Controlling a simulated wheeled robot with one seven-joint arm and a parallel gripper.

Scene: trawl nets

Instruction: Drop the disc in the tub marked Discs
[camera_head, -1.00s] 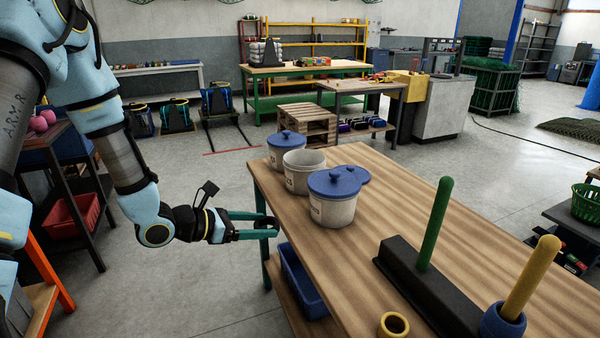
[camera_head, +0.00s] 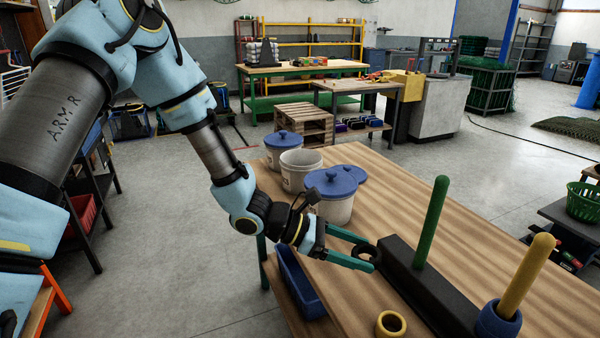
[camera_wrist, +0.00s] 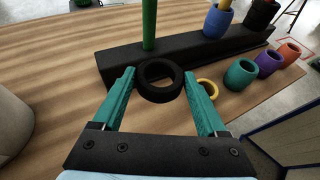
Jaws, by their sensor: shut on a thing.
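My gripper (camera_head: 369,256) is shut on a black ring (camera_wrist: 160,97), held between its two green fingertips. The ring hangs near the long black block (camera_head: 425,285) with a green peg (camera_head: 434,222); I cannot tell if they touch. At the table's far end stand a back tub with a blue lid (camera_head: 284,139), an open grey tub (camera_head: 299,177) and a front tub with a blue lid (camera_head: 333,208). A loose blue lid (camera_head: 354,173) lies behind the front tub. I cannot read any tub marking. No other disc shows clearly.
A yellow ring (camera_head: 391,324) lies by the block. A yellow peg (camera_head: 527,270) stands in a blue ring (camera_head: 498,320). Teal (camera_wrist: 240,75), purple (camera_wrist: 270,63) and orange (camera_wrist: 289,53) rings line the table. A blue bin (camera_head: 300,282) sits below the table edge.

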